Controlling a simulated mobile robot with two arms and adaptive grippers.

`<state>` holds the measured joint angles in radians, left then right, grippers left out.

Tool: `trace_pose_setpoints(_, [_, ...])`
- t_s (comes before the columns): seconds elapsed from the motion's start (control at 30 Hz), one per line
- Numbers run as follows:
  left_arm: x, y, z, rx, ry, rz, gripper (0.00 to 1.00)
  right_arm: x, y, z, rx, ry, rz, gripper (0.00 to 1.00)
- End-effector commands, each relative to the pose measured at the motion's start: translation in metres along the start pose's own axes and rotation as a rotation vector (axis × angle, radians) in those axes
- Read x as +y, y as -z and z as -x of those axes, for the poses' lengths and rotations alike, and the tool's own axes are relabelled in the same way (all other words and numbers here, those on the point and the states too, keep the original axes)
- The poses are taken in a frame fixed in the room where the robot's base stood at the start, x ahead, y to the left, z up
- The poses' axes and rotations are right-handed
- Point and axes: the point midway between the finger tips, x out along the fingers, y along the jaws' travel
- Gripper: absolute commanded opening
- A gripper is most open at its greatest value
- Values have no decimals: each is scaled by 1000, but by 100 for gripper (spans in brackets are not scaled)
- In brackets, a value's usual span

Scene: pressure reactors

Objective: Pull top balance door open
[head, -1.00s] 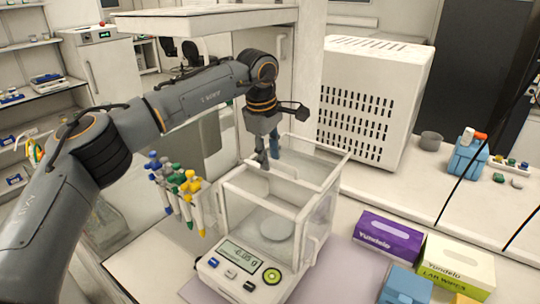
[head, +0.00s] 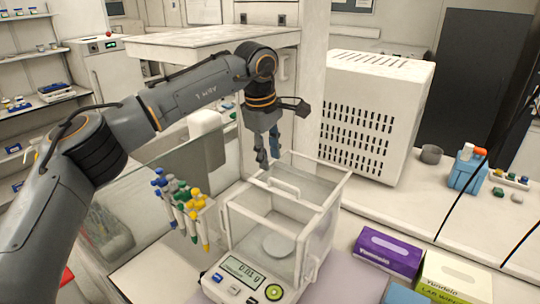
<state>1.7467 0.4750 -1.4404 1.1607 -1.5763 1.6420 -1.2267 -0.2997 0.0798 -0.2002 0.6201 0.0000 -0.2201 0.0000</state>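The balance (head: 232,276) stands on the bench with a clear glass draft shield around a round pan (head: 277,246). Its top door carries a pale bar handle (head: 283,188). I cannot tell clearly whether the clear top panel is slid back at all. My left gripper (head: 267,155) points down above the back left of the shield, behind the handle. Its two dark fingers are apart with nothing between them. It appears clear of the handle; whether a fingertip touches the frame is hard to tell. My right gripper is not in view.
A rack of coloured pipettes (head: 183,205) stands close to the balance's left side. A large white vented box (head: 375,115) is behind right. A purple box (head: 388,250) and a yellow-white wipes box (head: 455,277) lie to the right. A white pillar rises behind the gripper.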

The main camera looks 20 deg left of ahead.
Motion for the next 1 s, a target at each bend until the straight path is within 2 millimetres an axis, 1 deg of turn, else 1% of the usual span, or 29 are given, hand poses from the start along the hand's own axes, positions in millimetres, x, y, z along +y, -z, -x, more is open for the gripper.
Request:
trace_pose_setpoints(0.03, [0, 0, 6, 0, 0, 0, 32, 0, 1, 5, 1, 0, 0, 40])
trace_pose_setpoints(0.1, [0, 0, 11, 0, 0, 0, 32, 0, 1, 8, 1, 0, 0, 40])
trace_pose_setpoints(1.0, [0, 0, 73, 0, -1, 0, 32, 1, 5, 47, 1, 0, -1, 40])
